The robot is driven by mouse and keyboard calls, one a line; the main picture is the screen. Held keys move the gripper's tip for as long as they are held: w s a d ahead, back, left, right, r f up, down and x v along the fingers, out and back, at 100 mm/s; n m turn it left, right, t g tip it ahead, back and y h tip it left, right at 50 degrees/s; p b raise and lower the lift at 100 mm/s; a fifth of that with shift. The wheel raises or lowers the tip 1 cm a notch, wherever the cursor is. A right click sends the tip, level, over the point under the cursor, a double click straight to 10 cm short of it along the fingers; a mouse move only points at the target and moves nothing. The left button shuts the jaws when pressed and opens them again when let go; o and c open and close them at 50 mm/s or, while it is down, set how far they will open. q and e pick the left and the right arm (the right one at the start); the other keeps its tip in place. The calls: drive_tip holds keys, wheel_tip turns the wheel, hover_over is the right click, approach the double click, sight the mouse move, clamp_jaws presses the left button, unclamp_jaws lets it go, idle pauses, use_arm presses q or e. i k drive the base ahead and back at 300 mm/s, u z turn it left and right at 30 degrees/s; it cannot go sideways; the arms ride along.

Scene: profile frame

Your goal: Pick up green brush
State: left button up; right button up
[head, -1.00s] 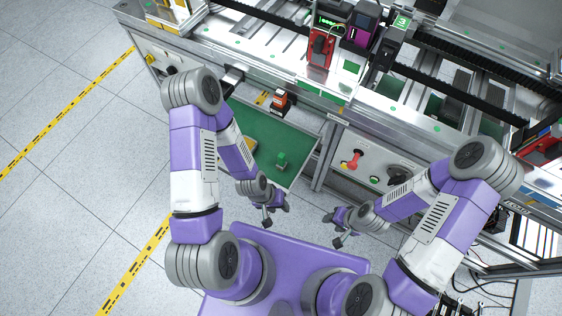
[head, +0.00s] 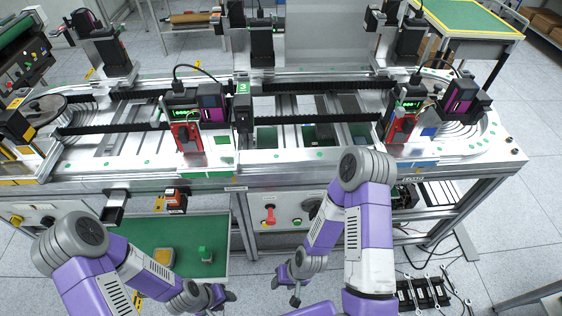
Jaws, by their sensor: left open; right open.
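A small green object, which looks like the green brush (head: 205,254), stands on the green mat of a low side table (head: 135,228). My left gripper (head: 226,296) is open and empty at the bottom of the head view, lower in the picture than the green object and apart from it. My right gripper (head: 288,286) is open and empty to the right of the left one, apart from the table. The fine shape of the green object is too small to tell.
A yellow-topped block (head: 164,257) and a red-and-black device (head: 175,200) are on or by the side table. Floor is clear between my grippers.

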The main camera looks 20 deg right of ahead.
sight(206, 256)
drive_tip(key=z, duration=1.6)
drive_tip(key=k, duration=0.6)
drive_tip(key=u, duration=1.05)
drive_tip(key=i, duration=0.3)
drive_tip(key=z, duration=0.35)
